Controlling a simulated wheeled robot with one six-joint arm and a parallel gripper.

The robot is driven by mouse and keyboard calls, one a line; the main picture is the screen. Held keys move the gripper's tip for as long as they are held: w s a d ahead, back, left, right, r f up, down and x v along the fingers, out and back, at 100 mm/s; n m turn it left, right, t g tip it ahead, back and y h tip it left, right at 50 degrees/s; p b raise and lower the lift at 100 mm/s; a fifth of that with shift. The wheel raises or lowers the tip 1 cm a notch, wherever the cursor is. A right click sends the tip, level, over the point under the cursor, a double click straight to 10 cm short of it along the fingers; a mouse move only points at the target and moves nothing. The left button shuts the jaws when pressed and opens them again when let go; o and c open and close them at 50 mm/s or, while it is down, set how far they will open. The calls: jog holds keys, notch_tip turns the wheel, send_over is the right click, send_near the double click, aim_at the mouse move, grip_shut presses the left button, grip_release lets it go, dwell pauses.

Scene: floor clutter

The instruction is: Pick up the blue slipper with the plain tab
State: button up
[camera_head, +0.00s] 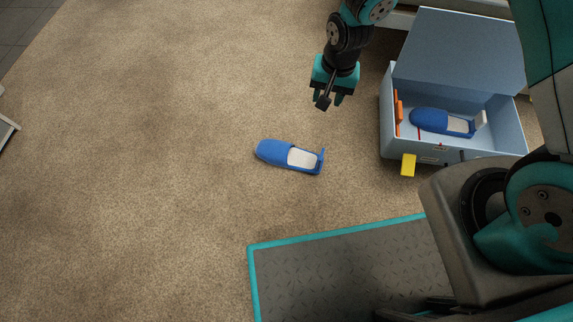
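A blue slipper (274,151) with a pale insole lies on the carpet in the middle of the view, its toe to the left. An upright blue tab stands at its heel on the right. A second blue slipper (430,120) lies inside the light blue box, with a whitish tab at its right end. Any marking on either tab is too small to make out. My gripper (327,98) hangs above and to the right of the floor slipper, pointing down, apart from it. Its fingers look spread, with nothing seen between them.
The light blue box (388,140) stands open at the right, its lid (465,50) raised behind. An orange piece (399,108) is at its left inner side and a yellow block (408,165) at its front. Carpet around the floor slipper is clear.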

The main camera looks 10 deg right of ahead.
jog(key=m+h+b, duration=0.1)
jog(key=m+b, duration=0.1)
jog(key=b, duration=0.1)
send_near(322, 154)
jog(key=shift+n, duration=0.3)
notch_tip(322, 154, down, 5)
jog(key=b, duration=0.6)
jog(key=shift+d, duration=0.1)
notch_tip(322, 154, down, 6)
jog(key=b, duration=0.5)
jog(key=shift+f+b, duration=0.2)
jog(key=shift+b, duration=0.15)
jog(key=shift+r, duration=0.1)
grip_shut()
